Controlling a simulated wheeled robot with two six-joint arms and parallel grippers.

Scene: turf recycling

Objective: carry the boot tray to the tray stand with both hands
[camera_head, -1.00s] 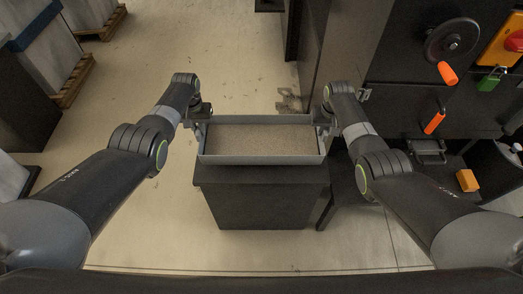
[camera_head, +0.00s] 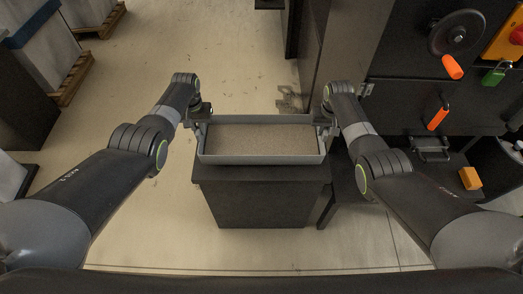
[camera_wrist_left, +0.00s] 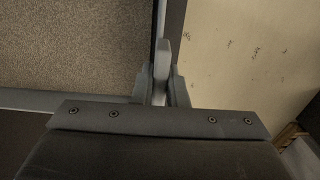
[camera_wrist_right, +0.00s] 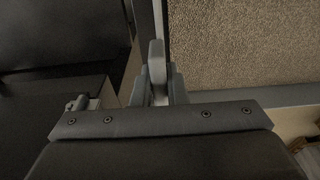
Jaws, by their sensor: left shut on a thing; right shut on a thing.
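The boot tray (camera_head: 262,159) is a grey shallow rectangular tray with a brown, grainy bed inside, in the middle of the head view. It looks level. My left gripper (camera_head: 200,119) is shut on its left wall, and my right gripper (camera_head: 326,119) is shut on its right wall. In the left wrist view, the fingers (camera_wrist_left: 162,75) close on the tray's edge. In the right wrist view, the fingers (camera_wrist_right: 157,72) do the same. A dark box-shaped stand (camera_head: 262,205) shows below and in front of the tray. I cannot tell whether they touch.
A dark machine stands at the right with a handwheel (camera_head: 457,33), an orange handle (camera_head: 437,118) and a green padlock (camera_head: 494,75). Pallets with pale loads (camera_head: 92,12) stand at the far left. Floor is clear left of the tray.

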